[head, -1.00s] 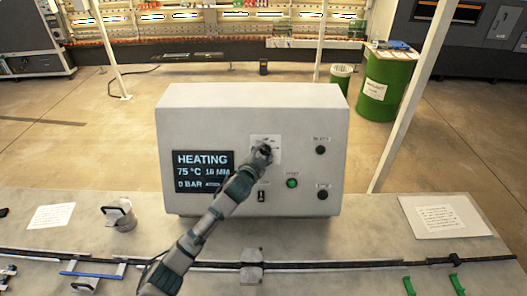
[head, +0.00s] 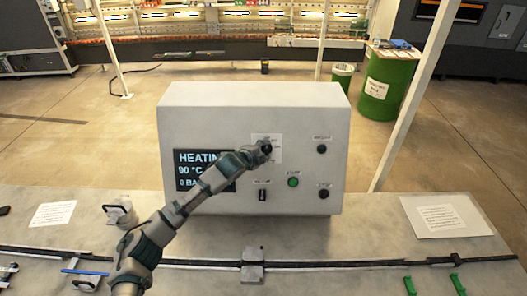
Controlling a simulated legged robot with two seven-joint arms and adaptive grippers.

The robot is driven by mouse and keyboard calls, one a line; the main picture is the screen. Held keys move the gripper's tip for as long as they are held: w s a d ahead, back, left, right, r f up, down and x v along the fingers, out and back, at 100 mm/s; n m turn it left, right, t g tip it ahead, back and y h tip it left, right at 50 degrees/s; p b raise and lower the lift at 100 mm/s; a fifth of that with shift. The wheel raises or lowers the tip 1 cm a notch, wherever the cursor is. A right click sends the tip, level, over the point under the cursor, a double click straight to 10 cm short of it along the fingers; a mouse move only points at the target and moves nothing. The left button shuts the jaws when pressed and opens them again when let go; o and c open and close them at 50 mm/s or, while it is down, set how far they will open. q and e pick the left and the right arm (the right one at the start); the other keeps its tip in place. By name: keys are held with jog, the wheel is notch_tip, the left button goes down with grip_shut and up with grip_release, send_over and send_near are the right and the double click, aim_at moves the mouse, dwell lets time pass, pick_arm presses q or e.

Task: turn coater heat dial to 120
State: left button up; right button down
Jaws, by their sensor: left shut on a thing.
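The coater control box (head: 230,108) is a pale grey box on the bench. Its dark display (head: 196,168) reads HEATING, 90 °C and 0 BAR, with its right part hidden behind my arm. My left gripper (head: 264,148) is shut on the heat dial (head: 266,147), over a white label plate (head: 268,157) in the middle of the front panel. The gripper and hand hide most of the dial, so its pointer cannot be read. My right gripper is not in view.
Near the dial are a green button (head: 293,182), a black switch (head: 262,195), and two dark knobs, upper (head: 321,149) and lower (head: 324,192). A rail (head: 330,264) crosses the front.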

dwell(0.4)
pick_arm(q)
jog(key=o, duration=1.1)
jog(key=shift+s+d, duration=0.1)
jog(key=shift+d, duration=0.05)
jog(key=shift+o, duration=0.2)
jog(key=v, duration=1.2)
jog(key=shift+d+f, duration=0.1)
